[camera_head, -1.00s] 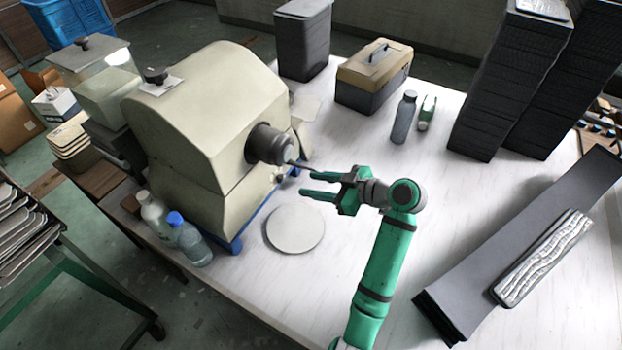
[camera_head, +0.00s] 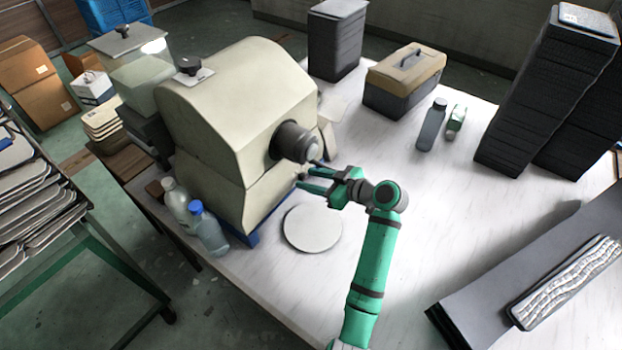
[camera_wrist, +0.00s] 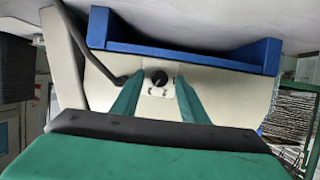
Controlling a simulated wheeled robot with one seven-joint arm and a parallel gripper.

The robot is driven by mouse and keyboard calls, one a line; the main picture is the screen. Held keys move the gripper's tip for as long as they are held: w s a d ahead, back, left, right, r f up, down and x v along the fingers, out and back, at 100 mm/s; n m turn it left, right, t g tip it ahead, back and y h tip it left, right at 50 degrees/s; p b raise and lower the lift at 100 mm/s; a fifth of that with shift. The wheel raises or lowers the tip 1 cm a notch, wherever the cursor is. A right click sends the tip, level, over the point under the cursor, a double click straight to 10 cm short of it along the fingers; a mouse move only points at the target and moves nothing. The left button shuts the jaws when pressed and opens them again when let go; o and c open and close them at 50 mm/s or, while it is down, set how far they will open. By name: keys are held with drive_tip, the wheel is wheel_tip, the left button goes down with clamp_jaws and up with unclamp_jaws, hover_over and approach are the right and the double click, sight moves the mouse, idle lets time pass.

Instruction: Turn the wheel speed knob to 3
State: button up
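The cream machine (camera_head: 236,110) stands on the white table, with a grey cylindrical part (camera_head: 293,142) sticking out of its front. In the wrist view a small black round knob (camera_wrist: 159,78) sits on a pale plate on the machine's cream panel (camera_wrist: 240,95), with light markings by it. The number it points to is too small to read. My gripper (camera_head: 306,180) is open and empty close to the machine's lower front. In the wrist view its green fingers (camera_wrist: 157,92) are on either side of the knob, apparently short of it. In the head view the knob is hidden or too small to tell.
A blue base (camera_wrist: 190,52) and a dark cable (camera_wrist: 85,45) are near the panel. A pale round disc (camera_head: 312,228) lies below my gripper. Two bottles (camera_head: 207,230) stand by the machine's left. A toolbox (camera_head: 404,80) and tall dark stacks (camera_head: 545,100) stand farther back.

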drive_tip(key=shift+a, duration=0.1)
drive_tip(key=shift+c, duration=0.2)
clamp_jaws()
drive_tip(key=shift+w+m+y, duration=0.1)
drive_tip(key=shift+m+y, duration=0.2)
drive_tip(key=shift+m, duration=0.1)
drive_tip(key=shift+o, duration=0.2)
unclamp_jaws()
